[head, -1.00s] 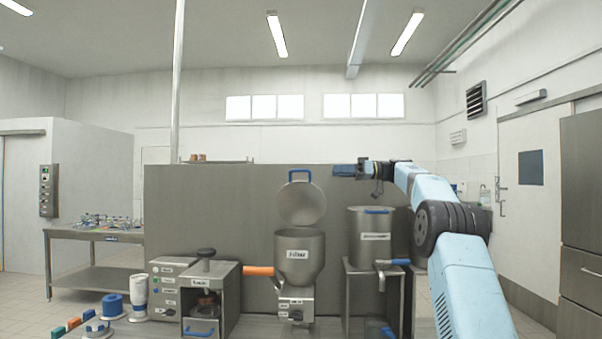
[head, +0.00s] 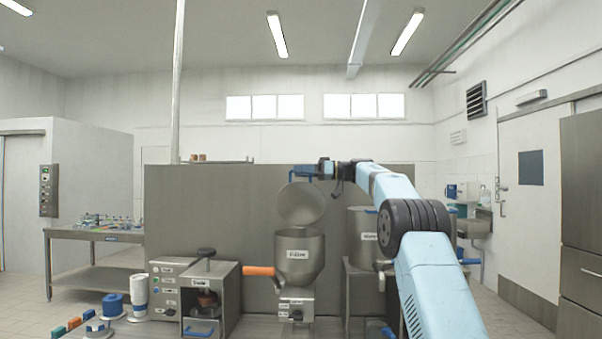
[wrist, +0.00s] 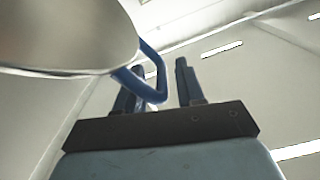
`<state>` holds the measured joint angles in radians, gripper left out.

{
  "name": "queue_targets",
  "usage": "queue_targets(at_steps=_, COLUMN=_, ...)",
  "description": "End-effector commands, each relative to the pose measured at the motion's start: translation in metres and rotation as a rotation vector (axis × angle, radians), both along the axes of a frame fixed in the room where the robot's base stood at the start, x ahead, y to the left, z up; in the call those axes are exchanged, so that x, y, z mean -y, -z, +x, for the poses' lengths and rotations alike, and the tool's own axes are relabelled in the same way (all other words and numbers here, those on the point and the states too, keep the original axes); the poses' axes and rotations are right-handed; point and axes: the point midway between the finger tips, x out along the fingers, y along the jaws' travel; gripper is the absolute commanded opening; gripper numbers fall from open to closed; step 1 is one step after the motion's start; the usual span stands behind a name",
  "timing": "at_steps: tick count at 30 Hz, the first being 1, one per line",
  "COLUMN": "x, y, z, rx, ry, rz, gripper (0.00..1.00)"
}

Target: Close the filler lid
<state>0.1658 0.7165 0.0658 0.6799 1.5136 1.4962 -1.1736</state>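The filler (head: 298,262) is a steel hopper with an orange handle at its left. Its round lid (head: 301,204) stands raised above the bowl, tilted up. My gripper (head: 305,171) is at the lid's top edge, pointing left, and overlaps the blue lid handle there. In the wrist view the lid (wrist: 62,35) fills the upper left, and its blue handle (wrist: 152,62) reaches down to the fingers. My gripper (wrist: 157,84) has its two fingers apart, with part of the handle between or just in front of them; I cannot tell if they touch.
A steel pot (head: 362,240) on a stand is right of the filler, partly behind my arm. A steel machine (head: 210,290) with a black knob stands to the left. A grey partition (head: 200,210) runs behind. The space above the bowl is clear.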

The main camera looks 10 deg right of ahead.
Motion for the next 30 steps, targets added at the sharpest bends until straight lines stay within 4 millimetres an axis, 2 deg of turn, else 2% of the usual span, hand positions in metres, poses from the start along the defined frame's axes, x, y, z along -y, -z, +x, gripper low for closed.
queue_targets(at_steps=11, x=-0.0043, y=-0.0002, z=0.0007, rx=0.000, ry=0.000, rz=0.000, gripper=0.38)
queue_targets(at_steps=23, x=-0.0041, y=-0.0001, z=0.0008, rx=0.000, ry=0.000, rz=0.000, gripper=0.00)
queue_targets(at_steps=30, x=-0.0041, y=-0.0001, z=0.0008, rx=0.000, ry=0.000, rz=0.000, gripper=0.00)
